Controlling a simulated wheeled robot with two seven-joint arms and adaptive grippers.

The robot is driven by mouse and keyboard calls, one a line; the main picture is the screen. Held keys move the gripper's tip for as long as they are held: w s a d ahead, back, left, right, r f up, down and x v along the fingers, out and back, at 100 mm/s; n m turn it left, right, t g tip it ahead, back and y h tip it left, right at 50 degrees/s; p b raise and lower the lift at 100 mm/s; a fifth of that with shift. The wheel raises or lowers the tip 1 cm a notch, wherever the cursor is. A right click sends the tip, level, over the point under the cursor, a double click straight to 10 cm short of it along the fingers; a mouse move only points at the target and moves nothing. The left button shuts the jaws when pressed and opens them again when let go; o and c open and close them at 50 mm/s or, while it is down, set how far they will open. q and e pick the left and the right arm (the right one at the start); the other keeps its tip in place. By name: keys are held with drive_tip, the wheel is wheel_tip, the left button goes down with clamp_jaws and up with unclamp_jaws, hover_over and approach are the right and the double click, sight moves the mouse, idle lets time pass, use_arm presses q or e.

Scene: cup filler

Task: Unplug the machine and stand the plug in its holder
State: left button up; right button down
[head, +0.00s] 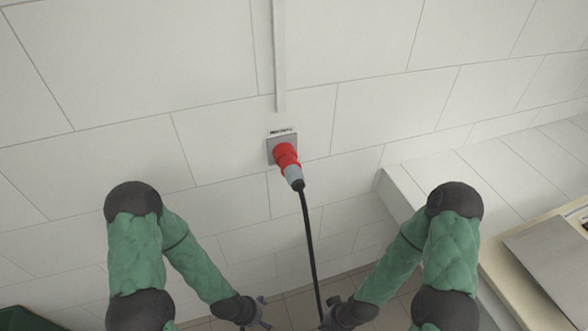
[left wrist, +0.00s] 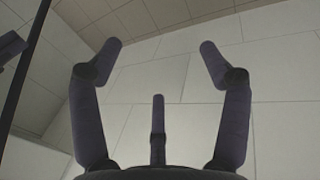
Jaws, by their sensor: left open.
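The red plug (head: 286,156) with a grey rear collar sits in the grey wall socket (head: 271,146). Its black cable (head: 308,232) hangs down and also shows at the left edge of the left wrist view (left wrist: 22,70). My left gripper (head: 262,312) is low in the head view, left of the cable and well below the plug. In the left wrist view its fingers (left wrist: 160,48) are spread, with nothing between them. My right gripper (head: 333,312) is beside the cable at the bottom edge; its jaws are too small to read. I cannot make out a plug holder.
A grey conduit (head: 279,55) runs down the tiled wall above the socket. A white tiled ledge (head: 480,170) juts out at the right, with a pale counter (head: 515,290) bearing a grey panel in front. The wall around the plug is clear.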

sight(300, 189)
use_arm(q)
drive_tip(key=w+d+r+n+t+y, duration=0.25)
drive_tip(key=w+r+n+t, duration=0.2)
drive_tip(key=w+r, duration=0.55)
drive_tip(key=w+d+r+n+t+y, duration=0.1)
drive_tip(key=w+d+r+n+t, duration=0.3)
drive_tip(key=w+r, duration=0.6)
drive_tip(key=s+d+r+n+t+y, duration=0.1)
drive_tip(key=d+r+n+t, duration=0.1)
drive_tip(key=r, duration=0.5)
drive_tip(key=s+d+r+n+t+y, duration=0.2)
drive_tip(key=r+n+t, duration=0.1)
drive_tip(key=r, duration=0.5)
drive_tip(key=s+d+r+n+t+y, duration=0.2)
drive_tip(key=r+n, duration=0.2)
drive_tip(key=r, duration=0.4)
drive_tip(key=shift+d+r, duration=0.1)
use_arm(e)
drive_tip(key=shift+r, duration=0.55)
use_arm(q)
drive_tip(key=shift+w, duration=0.15)
